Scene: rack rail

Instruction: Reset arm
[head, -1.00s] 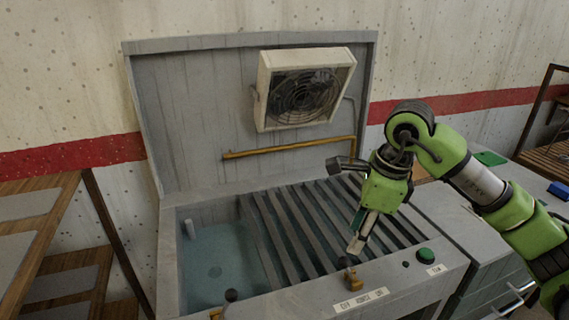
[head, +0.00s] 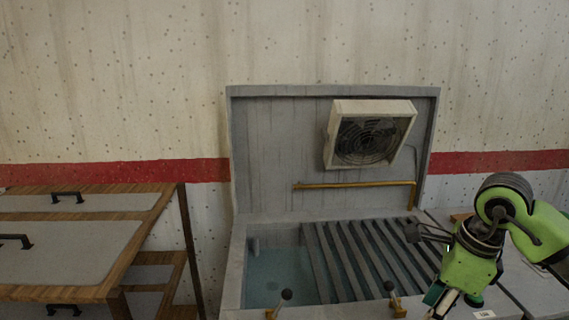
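My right arm comes in from the right, green and black, and its gripper (head: 444,302) points down at the bottom edge of the head view. It is over the front right of the grey sink unit (head: 238,268), near the slatted rack. The fingers are small and partly cut off, so I cannot tell whether they are open or shut. My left gripper is not in view.
The unit has a water basin (head: 279,276), a slatted rack (head: 349,262), two front levers (head: 286,295) (head: 396,304), a fan (head: 369,140) and a yellow pipe (head: 345,185). A wooden rack with handled grey panels (head: 68,246) stands left. The wall above is bare.

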